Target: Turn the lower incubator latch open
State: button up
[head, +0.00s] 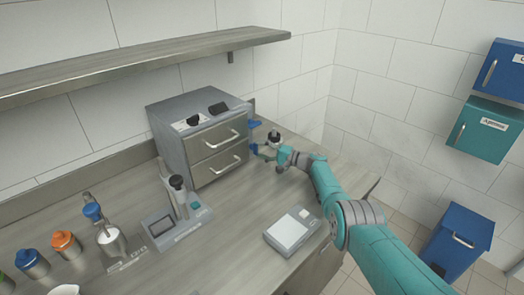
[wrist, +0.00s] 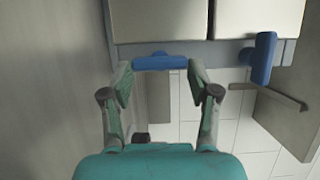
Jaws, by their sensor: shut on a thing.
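The grey incubator (head: 170,135) stands on the counter against the wall, with two front panels with handles, both shut. Two blue latches are at its right side. The lower latch (wrist: 160,62) lies between my fingertips, lengthwise across the wrist picture. My gripper (wrist: 160,72) is shut on it, with a finger at each end. In the head view my gripper (head: 262,152) is at the incubator's right side, partly hiding this latch. The upper latch (wrist: 263,58) is free and turned crosswise to the lower one; it also shows in the head view (head: 254,123).
A white scale (head: 292,230) lies on the counter near my arm. A grey device with a screen (head: 172,228) and several capped bottles stand at left. A shelf (head: 140,65) hangs above. Blue and teal wall boxes (head: 480,130) and a blue bin (head: 458,240) are at right.

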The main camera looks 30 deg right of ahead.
jog(key=o, duration=1.1)
jog(key=shift+o, duration=0.2)
jog(key=shift+d, duration=0.1)
jog(key=v, duration=1.2)
jog(key=shift+f, duration=0.1)
